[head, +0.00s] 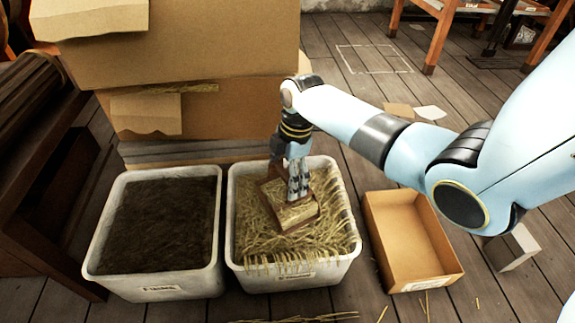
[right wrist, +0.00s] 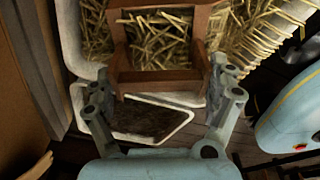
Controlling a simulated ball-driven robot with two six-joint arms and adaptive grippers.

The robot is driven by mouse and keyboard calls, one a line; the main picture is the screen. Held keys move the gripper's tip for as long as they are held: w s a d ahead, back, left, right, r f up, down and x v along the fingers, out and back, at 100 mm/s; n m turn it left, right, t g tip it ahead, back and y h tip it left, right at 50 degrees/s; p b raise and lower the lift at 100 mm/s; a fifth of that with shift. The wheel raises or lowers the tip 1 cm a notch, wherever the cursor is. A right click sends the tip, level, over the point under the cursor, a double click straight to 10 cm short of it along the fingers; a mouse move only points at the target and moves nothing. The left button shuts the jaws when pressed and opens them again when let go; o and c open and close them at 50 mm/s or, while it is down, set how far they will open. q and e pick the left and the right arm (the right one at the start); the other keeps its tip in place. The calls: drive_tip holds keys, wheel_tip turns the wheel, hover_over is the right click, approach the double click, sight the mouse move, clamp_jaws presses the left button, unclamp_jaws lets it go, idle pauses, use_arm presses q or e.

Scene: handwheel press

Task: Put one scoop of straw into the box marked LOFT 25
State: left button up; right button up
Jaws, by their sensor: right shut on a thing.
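My right gripper (head: 297,180) points down over the straw bin and is shut on a brown wooden scoop (head: 312,216). The scoop also shows in the right wrist view (right wrist: 160,80), between the fingers. Straw (head: 325,240) lies around the scoop and shows within its frame. In the head view the scoop sits low, at the straw; I cannot tell whether it is clear of it. The white straw bin (head: 233,215) has a label too small to read. An open, empty-looking cardboard box (head: 410,240) stands to its right; its small front label is unreadable. My left gripper is out of view.
A white bin of dark material (head: 160,225) stands left of the straw bin. Large stacked cardboard boxes (head: 190,45) rise behind the bins. A small white block (head: 510,247) lies right of the open box. Loose straw is on the plank floor in front.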

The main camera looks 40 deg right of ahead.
drive_tip(key=r+p, duration=0.1)
drive_tip(key=r, duration=0.2)
drive_tip(key=shift+w+r, duration=0.2)
wheel_tip(320, 180, up, 3)
drive_tip(key=shift+f+p, duration=0.15)
drive_tip(key=shift+p, duration=0.65)
drive_tip(key=shift+r, duration=0.45)
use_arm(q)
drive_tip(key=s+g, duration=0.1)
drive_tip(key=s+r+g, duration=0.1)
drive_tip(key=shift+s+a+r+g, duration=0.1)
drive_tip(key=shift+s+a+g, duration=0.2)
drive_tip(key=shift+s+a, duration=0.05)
use_arm(e)
drive_tip(key=shift+r+g, duration=0.1)
drive_tip(key=shift+g, duration=0.2)
